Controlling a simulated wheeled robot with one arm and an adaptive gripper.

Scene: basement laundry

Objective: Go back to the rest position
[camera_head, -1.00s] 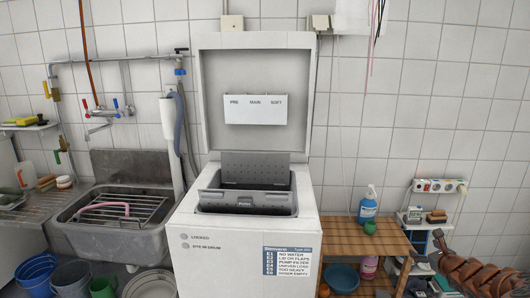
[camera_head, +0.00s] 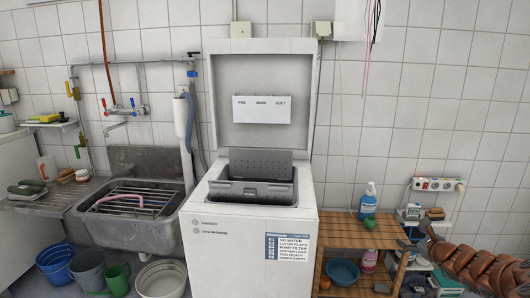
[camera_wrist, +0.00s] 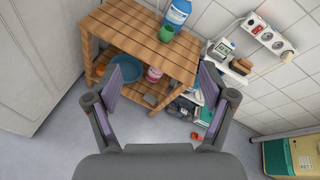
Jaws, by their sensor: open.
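My gripper (camera_wrist: 158,108) is open and empty in the wrist view, its two fingers spread apart above the floor in front of a wooden shelf.
The slatted wooden shelf (camera_head: 345,237) right of the washer holds a blue bottle (camera_head: 368,203), a green cup (camera_head: 369,223) and a blue bowl (camera_head: 342,271). A metal sink (camera_head: 130,228) is at left, with buckets (camera_head: 88,268) below. Floor (camera_wrist: 60,150) shows clear before the shelf.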

